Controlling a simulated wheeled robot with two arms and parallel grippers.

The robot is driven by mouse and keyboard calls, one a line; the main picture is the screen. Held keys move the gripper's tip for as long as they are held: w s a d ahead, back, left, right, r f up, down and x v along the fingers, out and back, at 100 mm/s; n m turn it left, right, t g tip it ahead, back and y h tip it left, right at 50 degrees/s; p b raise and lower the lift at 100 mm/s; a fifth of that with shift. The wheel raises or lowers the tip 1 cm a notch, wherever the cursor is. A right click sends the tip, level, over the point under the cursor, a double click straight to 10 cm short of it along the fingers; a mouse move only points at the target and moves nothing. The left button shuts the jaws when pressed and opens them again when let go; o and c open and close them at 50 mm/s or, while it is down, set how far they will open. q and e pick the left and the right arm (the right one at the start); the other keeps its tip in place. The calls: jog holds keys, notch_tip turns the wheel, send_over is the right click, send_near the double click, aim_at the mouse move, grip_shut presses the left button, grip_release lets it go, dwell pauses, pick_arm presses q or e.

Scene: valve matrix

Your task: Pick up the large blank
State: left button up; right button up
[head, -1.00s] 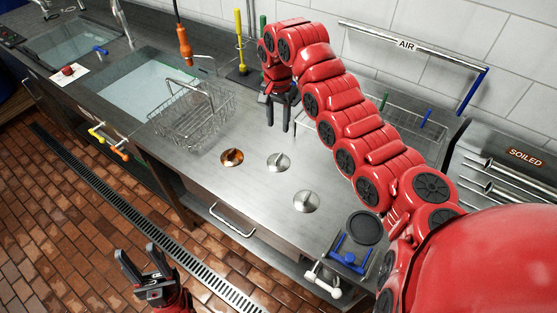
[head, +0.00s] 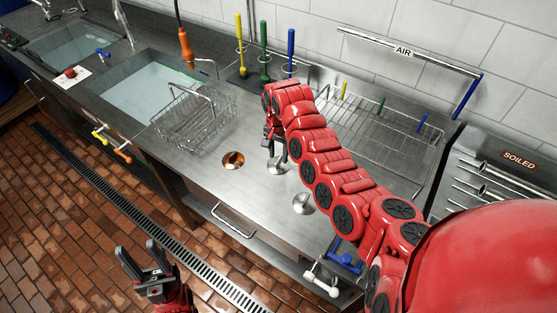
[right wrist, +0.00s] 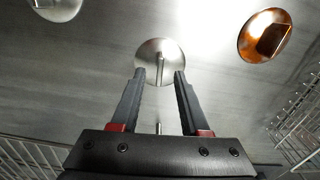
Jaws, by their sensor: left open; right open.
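Three round blanks with upright grips lie on the steel counter: a copper one (head: 232,160), a middle steel one (head: 277,167) and a front steel one (head: 302,204). I cannot tell which is the large blank, as their sizes look close. My right gripper (head: 280,152) is open and empty above the middle steel blank, partly hiding it in the head view. In the right wrist view this blank (right wrist: 160,52) lies just beyond and between the open fingertips, the copper blank (right wrist: 265,35) to the right. My left gripper (head: 136,254) is open and empty over the floor.
A wire basket (head: 195,122) stands left of the blanks by the sink. A wire rack (head: 395,145) and upright brushes, one blue (head: 291,50), stand behind. A blue-handled fitting (head: 345,256) is at the front right, partly behind my arm.

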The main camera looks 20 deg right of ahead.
jog(key=shift+f, duration=0.8)
jog(key=shift+c, duration=0.2)
grip_shut()
dwell(0.7)
